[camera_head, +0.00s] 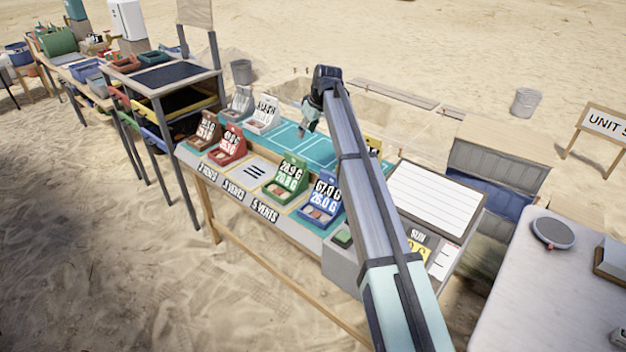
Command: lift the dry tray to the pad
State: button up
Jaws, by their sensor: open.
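Several small trays with upright number cards stand on the long table: brown (206,131), red (229,146), green (287,178), blue (320,200), grey (239,103) and white (264,114). Which tray is the dry one I cannot tell. A grey pad with dark slots (254,170) lies between the red and green trays; whether it is the task's pad is unclear. Teal mat areas (318,150) lie behind it. My gripper (308,124) points down above the table's back part, right of the white tray, open with nothing visible in it. My arm partly hides a yellow tray (374,144).
Labels for 2, 3 and 5 vents (264,211) line the table's front edge. A lined white board (425,202) and a yellow sum display (417,249) stand right of my arm. A dark-topped table (172,75) adjoins on the left. A pale table (520,290) stands at right.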

aim_at(296, 156)
jog(key=p+x, duration=0.1)
jog(key=x, duration=0.2)
jog(key=p+x, duration=0.1)
jog(key=x, duration=0.3)
jog(key=p+x, duration=0.1)
jog(key=x, duration=0.3)
jog(key=shift+w+a, duration=0.15)
jog(key=shift+w, duration=0.2)
jog(key=p+x, duration=0.3)
jog(key=x, duration=0.2)
jog(key=shift+w+r, duration=0.1)
jog(key=shift+w, duration=0.1)
jog(key=shift+a, duration=0.1)
jog(key=shift+f, duration=0.45)
grip_shut()
